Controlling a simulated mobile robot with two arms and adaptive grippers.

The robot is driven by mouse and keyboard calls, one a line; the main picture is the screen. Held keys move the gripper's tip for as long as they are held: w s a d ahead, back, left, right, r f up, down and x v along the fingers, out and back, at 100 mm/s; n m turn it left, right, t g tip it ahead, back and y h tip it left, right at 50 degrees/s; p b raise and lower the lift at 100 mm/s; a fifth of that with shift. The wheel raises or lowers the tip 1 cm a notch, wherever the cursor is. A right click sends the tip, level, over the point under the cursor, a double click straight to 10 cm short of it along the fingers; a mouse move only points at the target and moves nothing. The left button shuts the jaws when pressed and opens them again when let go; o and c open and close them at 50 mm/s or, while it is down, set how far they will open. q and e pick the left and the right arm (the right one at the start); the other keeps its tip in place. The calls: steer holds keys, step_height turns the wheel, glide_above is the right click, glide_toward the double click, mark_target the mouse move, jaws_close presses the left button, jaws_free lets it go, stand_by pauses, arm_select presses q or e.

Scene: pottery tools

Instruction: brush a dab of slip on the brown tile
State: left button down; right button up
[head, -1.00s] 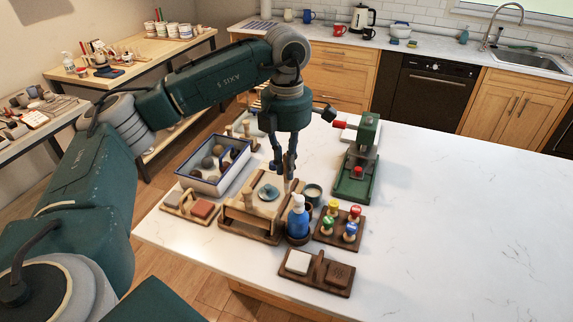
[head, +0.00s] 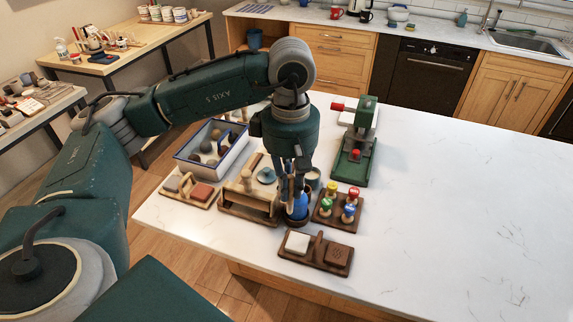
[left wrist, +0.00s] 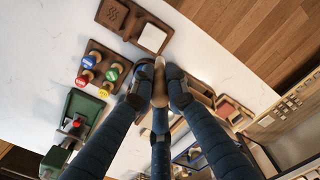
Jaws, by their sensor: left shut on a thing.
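The brown tile (head: 338,253) has a stamped pattern and sits in a dark wooden holder (head: 312,264), right of a white tile (head: 298,242). The brown tile also shows in the left wrist view (left wrist: 113,14). My left gripper (head: 293,192) is shut on a wooden-handled tool (left wrist: 159,82), seemingly the brush, pointing down. The tool's lower end is hidden. My right gripper is out of view.
A block with several coloured knobs (head: 324,212) stands right of the bottle. A wooden rack (head: 237,211), a blue-rimmed tray (head: 184,155) and a green press (head: 350,170) stand around the arm. The white counter is clear to the right.

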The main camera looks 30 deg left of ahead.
arm_select(q)
steer(key=s+d+f+m, duration=0.2)
steer(key=s+d+m, duration=0.5)
steer(key=m, duration=0.8)
steer(key=shift+s+f+m, duration=0.2)
steer(key=shift+s+m, duration=0.1)
